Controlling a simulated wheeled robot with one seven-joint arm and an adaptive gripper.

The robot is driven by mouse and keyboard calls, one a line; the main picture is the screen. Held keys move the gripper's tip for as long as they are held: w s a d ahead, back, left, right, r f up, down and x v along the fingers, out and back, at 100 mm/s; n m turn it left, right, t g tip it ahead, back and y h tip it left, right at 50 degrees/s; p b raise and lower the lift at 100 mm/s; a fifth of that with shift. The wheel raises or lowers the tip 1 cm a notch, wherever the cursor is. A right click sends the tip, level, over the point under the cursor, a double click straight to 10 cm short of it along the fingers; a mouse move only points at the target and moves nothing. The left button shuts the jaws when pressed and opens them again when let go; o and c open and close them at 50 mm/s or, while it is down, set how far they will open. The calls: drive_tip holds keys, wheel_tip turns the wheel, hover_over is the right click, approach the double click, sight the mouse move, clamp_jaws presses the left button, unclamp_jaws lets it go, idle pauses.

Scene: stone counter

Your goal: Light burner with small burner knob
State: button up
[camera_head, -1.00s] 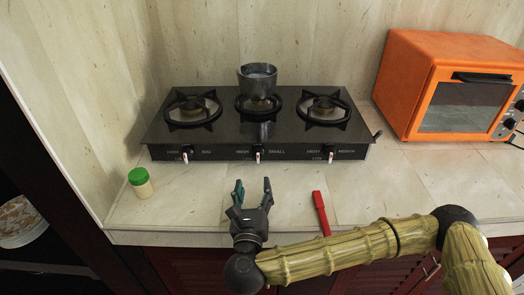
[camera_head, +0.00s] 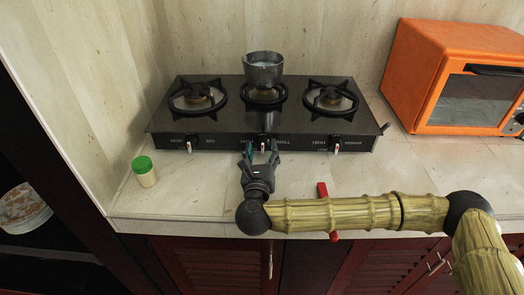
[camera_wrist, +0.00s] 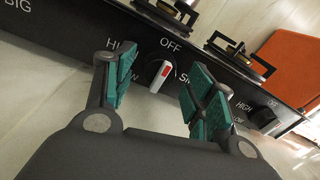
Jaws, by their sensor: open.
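The black three-burner stove (camera_head: 225,118) stands on the counter. Its middle knob, the small burner knob (camera_wrist: 161,75), has a white and red pointer and sits between the "HIGH", "OFF" and "SMALL" labels in the wrist view. My gripper (camera_head: 260,150) is at the stove front, before this knob. Its teal-padded fingers (camera_wrist: 160,88) are open, one on each side of the knob in the wrist view, with visible gaps; I cannot tell how deep they reach. In the head view the fingers mostly hide the knob. A metal pot (camera_head: 263,70) sits on the middle burner.
The left knob (camera_head: 189,144) and right knob (camera_head: 336,146) flank the middle one. A green-lidded jar (camera_head: 145,172) stands at left. A red object (camera_head: 322,190) lies partly behind my arm. An orange oven (camera_head: 420,75) stands at right.

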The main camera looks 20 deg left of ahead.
drive_tip(key=shift+w, duration=0.25)
drive_tip(key=c, duration=1)
drive_tip(key=shift+c, duration=0.2)
